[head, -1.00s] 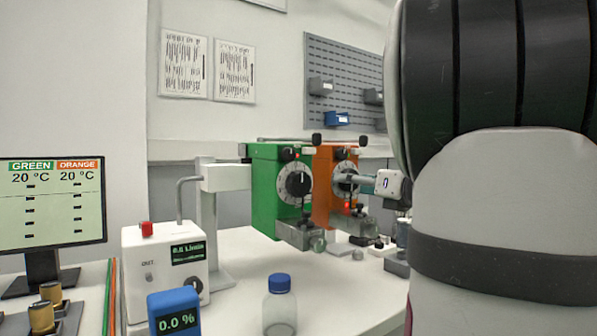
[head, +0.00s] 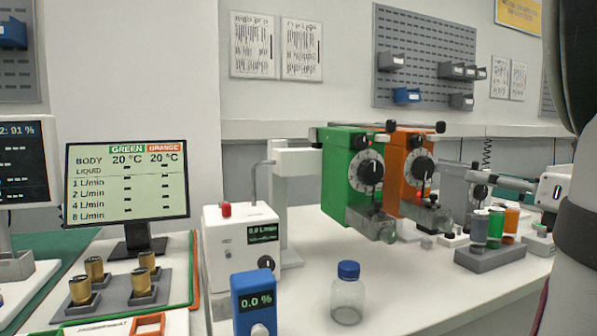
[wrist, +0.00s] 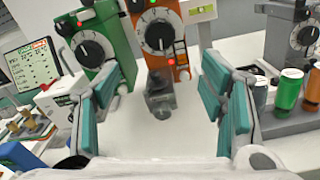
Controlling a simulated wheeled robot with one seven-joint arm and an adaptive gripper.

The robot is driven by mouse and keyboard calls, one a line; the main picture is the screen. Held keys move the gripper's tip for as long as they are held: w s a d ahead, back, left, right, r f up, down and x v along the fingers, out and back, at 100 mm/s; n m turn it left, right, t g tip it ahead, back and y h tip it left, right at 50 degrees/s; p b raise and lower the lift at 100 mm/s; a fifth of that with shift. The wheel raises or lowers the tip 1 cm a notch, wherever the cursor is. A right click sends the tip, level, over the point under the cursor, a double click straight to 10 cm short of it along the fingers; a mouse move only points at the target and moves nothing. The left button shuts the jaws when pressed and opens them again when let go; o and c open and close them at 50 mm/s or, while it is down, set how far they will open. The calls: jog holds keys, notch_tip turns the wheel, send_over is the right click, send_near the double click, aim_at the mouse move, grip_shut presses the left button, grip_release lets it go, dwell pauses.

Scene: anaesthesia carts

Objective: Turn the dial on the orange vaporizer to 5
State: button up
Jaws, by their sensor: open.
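The orange vaporizer (head: 396,190) stands right of the green vaporizer (head: 338,178). Its round black dial with a pale scale ring (head: 421,168) faces the front; the setting is too small to read. In the wrist view, the orange vaporizer's dial (wrist: 158,36) is ahead at the top, beyond the fingers. My gripper (head: 492,181) is to the right of the orange vaporizer in the head view, apart from the dial. In the wrist view, my gripper's teal-padded fingers (wrist: 157,108) are wide apart with nothing between them.
A blue-capped bottle (head: 347,295), a blue meter reading 0.0 % (head: 257,305) and a white flow box (head: 238,252) stand on the table. A rack with several coloured bottles (head: 490,257) and a grey vaporizer are at right. A monitor (head: 127,190) stands left.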

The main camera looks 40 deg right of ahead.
aim_at(427, 169)
jog(key=shift+w+d+p, duration=0.1)
jog(key=shift+p, duration=0.35)
jog(key=w+d+n+p, duration=0.1)
jog(key=w+p, duration=0.3)
jog(key=w+d+n+p, duration=0.1)
jog(key=w+p, duration=0.3)
jog(key=w, duration=0.1)
jog(key=w+d+n+p, duration=0.1)
jog(key=w+p, duration=0.3)
jog(key=shift+w+r+p, duration=0.15)
jog(key=shift+w+p, duration=0.1)
jog(key=shift+p, duration=0.15)
dwell(0.4)
jog(key=c, duration=1.2)
